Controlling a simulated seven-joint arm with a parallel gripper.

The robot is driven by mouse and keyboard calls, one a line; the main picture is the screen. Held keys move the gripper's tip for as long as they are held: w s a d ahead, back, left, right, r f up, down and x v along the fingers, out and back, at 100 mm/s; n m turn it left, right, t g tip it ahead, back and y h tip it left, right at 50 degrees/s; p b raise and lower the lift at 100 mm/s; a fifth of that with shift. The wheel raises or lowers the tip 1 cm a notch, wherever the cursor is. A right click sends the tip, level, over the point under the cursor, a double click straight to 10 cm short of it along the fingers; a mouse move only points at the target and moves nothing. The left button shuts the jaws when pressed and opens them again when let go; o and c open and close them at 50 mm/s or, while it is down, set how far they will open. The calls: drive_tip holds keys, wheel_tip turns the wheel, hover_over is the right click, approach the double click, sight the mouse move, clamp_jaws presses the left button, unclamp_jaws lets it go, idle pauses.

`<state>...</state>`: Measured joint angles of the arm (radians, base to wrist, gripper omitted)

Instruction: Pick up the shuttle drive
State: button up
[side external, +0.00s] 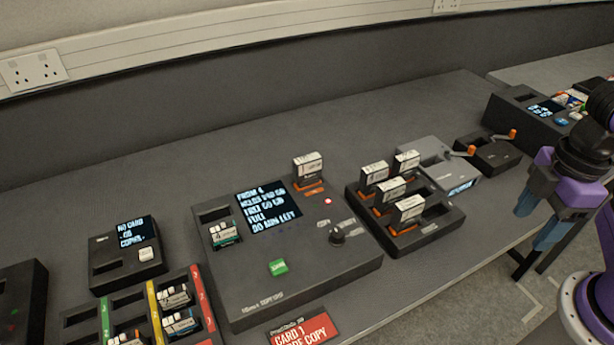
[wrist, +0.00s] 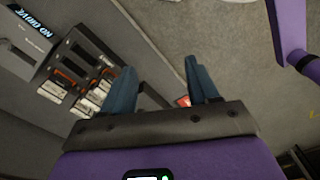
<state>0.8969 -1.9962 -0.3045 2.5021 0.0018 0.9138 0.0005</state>
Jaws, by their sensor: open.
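Several dark drives with white label tops and orange bases are in view; I cannot tell by marking which is the shuttle drive. One drive (side external: 308,170) stands upright in a slot of the large copy station (side external: 245,300). Several more, such as the front drive (side external: 408,211), stand in a black rack (side external: 440,220); the rack's drives also show at the left of the wrist view (wrist: 52,91). My gripper (side external: 538,221) is open and empty, to the right of the rack past the table edge. Its two blue fingers show in the wrist view (wrist: 161,76) with nothing between them.
A card tray (side external: 132,300) and small display box (side external: 127,270) are at left. The table behind the station is clear.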

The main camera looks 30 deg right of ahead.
drive_tip(key=w+a+r+n, duration=0.1)
drive_tip(key=w+a+r, duration=0.2)
drive_tip(key=w+a, duration=0.8)
drive_tip(key=n, duration=0.4)
hover_over(308, 173)
drive_tip(key=w, duration=0.1)
wheel_tip(308, 173, down, 4)
drive_tip(key=f, duration=0.7)
drive_tip(key=d+f, duration=0.1)
drive_tip(key=f, duration=0.2)
drive_tip(key=shift+w+f, duration=0.15)
drive_tip(key=shift+f, duration=0.2)
drive_tip(key=shift+a+f, duration=0.2)
drive_tip(key=shift+f, duration=2.95)
